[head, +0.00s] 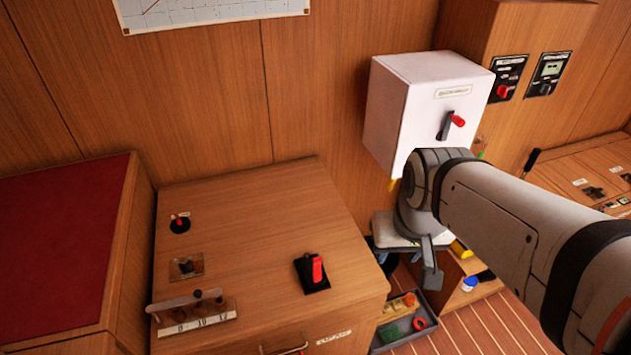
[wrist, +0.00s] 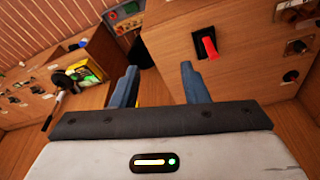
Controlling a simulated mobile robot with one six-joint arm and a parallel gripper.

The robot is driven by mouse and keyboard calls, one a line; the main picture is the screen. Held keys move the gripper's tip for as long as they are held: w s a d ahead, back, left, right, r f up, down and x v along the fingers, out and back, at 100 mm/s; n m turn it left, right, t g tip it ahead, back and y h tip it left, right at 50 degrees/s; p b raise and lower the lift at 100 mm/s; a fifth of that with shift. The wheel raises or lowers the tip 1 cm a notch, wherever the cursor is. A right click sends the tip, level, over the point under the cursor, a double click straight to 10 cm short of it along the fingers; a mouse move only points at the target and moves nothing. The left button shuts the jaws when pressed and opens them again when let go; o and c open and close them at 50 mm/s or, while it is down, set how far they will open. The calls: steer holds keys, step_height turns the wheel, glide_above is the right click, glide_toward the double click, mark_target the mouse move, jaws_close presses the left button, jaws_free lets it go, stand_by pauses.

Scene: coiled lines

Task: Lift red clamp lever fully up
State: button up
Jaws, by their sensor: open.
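A red lever (head: 317,268) on a black base sits on the top of the wooden cabinet, near its right side. In the wrist view, a red lever (wrist: 209,47) on a black plate is beyond the right finger, apart from it. I take this to be the same lever; its exact angle is hard to tell. My gripper (wrist: 160,82) is open, with its two blue-grey fingers spread and nothing between them.
A white box (head: 410,110) with another red-tipped lever (head: 457,121) hangs on the wall. An open tray (head: 400,330) with small items is low, right of the cabinet.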

steer(key=w+a+f+n+g+b, duration=0.1)
steer(key=w+a+f+n, duration=0.1)
steer(key=w+a+f, duration=0.5)
steer(key=n+g, duration=0.1)
steer(key=g, duration=0.1)
glide_above(318, 258)
step_height(318, 258, down, 6)
steer(key=shift+s+b, duration=0.1)
steer(key=shift+b, duration=0.2)
step_height(318, 258, down, 8)
steer(key=shift+r, duration=0.1)
jaws_close()
